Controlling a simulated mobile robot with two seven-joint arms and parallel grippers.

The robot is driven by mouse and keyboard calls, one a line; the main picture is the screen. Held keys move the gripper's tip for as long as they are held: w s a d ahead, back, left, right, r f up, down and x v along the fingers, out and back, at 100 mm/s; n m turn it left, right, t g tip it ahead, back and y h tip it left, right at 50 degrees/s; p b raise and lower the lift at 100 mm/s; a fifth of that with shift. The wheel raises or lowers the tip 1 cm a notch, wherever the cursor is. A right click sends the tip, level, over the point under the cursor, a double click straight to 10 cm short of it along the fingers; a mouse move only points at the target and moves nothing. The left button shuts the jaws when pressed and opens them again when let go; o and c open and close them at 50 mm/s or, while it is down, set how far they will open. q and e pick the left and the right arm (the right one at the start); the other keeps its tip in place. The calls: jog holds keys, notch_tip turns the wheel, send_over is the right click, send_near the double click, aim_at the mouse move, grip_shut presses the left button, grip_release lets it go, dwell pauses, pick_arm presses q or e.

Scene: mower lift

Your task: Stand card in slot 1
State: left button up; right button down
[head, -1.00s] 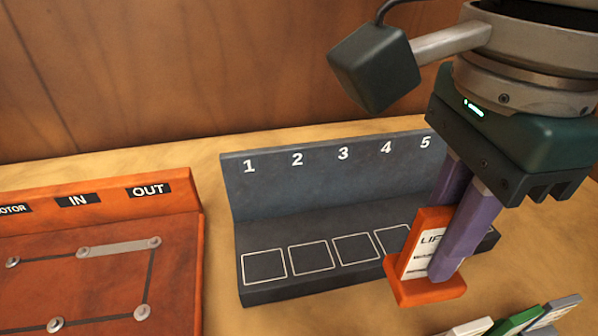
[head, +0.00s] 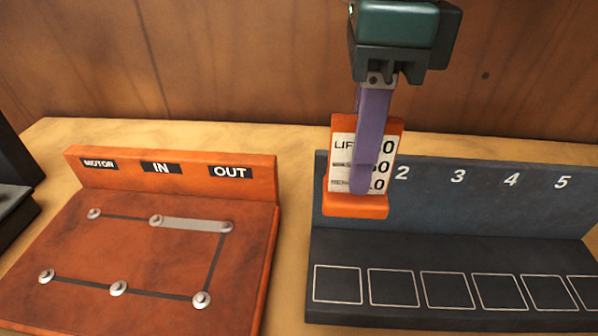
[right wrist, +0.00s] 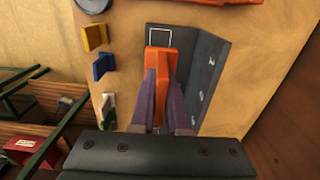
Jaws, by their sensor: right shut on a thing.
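An orange card (head: 350,208) with a white printed label is held upright in my right gripper (head: 364,180), whose purple fingers are shut on it. The dark grey rack (head: 455,245) has numbers along its back wall and white outlined squares on its ledge. In the head view the card is in front of the back wall and hides the number 1. It is above the leftmost square, slot 1 (head: 338,284), and apart from it. In the right wrist view the card (right wrist: 158,60) is between the fingers, with one outlined square (right wrist: 159,36) beyond it. My left gripper is not in view.
An orange board (head: 150,265) marked MOTOR, IN and OUT stands left of the rack, with a gap of bare table between. In the right wrist view, a yellow piece (right wrist: 94,38), a blue piece (right wrist: 103,67) and a white-and-green piece (right wrist: 108,110) stand beside the rack.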

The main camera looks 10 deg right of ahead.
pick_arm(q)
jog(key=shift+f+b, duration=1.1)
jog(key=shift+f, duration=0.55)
pick_arm(e)
jog(key=shift+f, duration=7.95)
jog(key=c, duration=0.9)
grip_release()
jog(key=shift+f, duration=0.15)
